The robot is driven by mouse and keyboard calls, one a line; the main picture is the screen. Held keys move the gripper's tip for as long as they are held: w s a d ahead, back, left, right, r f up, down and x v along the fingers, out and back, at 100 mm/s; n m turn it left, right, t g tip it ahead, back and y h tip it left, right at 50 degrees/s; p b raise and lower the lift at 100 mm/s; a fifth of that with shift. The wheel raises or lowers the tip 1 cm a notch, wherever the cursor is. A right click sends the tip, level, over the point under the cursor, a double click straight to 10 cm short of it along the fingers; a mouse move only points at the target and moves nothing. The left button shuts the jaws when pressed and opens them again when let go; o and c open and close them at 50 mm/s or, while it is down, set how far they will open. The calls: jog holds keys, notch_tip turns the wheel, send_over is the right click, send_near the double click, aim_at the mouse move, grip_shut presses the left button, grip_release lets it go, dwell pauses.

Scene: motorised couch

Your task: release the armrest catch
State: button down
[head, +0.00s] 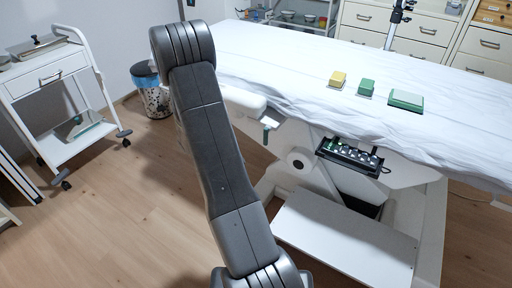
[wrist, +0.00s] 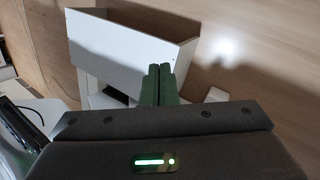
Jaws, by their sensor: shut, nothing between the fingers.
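The white padded armrest (head: 240,100) juts from the near side of the couch in the head view, partly behind my arm. I cannot make out the catch in the wrist view.
A black control box (head: 350,156) is mounted on the couch's side. A white base panel (head: 345,240) stands low in front. Yellow and green blocks (head: 367,87) lie on the white sheet (head: 300,60). A trolley (head: 55,90) and bin (head: 153,98) stand left; wooden floor between is clear.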

jog(key=w+d+n+t+h+b, duration=0.2)
jog(key=w+d+n+h, duration=0.1)
jog(key=w+d+h, duration=0.15)
jog(key=n+t+h+b, duration=0.45)
jog(key=n+t, duration=0.35)
jog(key=t, duration=0.5)
send_near(267, 136)
jog(key=w+a+f+y, duration=0.1)
jog(key=a+f, duration=0.3)
jog(key=a, duration=0.2)
jog(key=shift+w+a+r+n+t+y+b, duration=0.3)
jog(key=shift+a+n+t+y, duration=0.1)
jog(key=shift+a+n+t, duration=0.15)
jog(key=w+d+b, duration=0.2)
jog(key=w+d, duration=0.3)
jog(key=d, duration=0.5)
jog(key=shift+d, duration=0.25)
